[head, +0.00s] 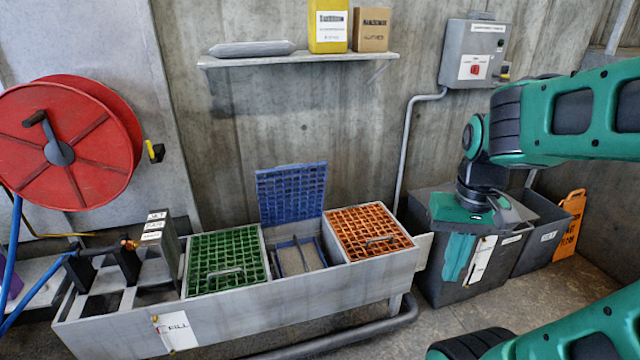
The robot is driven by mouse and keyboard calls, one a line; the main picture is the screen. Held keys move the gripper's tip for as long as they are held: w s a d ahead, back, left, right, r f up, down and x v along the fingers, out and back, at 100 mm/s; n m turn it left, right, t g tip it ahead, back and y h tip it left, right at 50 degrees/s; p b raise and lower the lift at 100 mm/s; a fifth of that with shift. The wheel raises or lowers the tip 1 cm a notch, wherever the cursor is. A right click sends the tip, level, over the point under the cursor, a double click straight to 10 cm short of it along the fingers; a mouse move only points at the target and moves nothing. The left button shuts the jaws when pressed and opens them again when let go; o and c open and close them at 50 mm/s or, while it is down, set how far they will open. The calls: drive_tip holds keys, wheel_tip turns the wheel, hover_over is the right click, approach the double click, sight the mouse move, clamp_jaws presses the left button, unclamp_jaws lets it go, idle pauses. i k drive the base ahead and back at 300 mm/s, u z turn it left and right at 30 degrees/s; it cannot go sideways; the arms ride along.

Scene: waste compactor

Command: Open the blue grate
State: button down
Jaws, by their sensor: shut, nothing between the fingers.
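The blue grate (291,193) stands raised, nearly upright, at the back edge of the middle compartment of a long grey trough (290,304). The compartment below it is uncovered and shows a pale floor and dark bars or a frame inside. My gripper (456,278) is at the right, pointing down in front of a dark bin, well apart from the blue grate. It is shut and empty. No part of my arm touches the grate.
A green grate (226,262) and an orange grate (368,232) lie flat on either side. Dark bins (445,292) stand at the right. A shelf (300,58) and a grey control box (474,52) are on the wall. A red hose reel (62,150) is at the left.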

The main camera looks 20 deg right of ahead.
sight(292, 217)
drive_tip(key=k, duration=0.95)
drive_tip(key=u, duration=0.4)
drive_tip(key=i, duration=0.75)
drive_tip(key=u, duration=0.4)
drive_tip(key=i, duration=1.4)
drive_tip(key=z, duration=0.55)
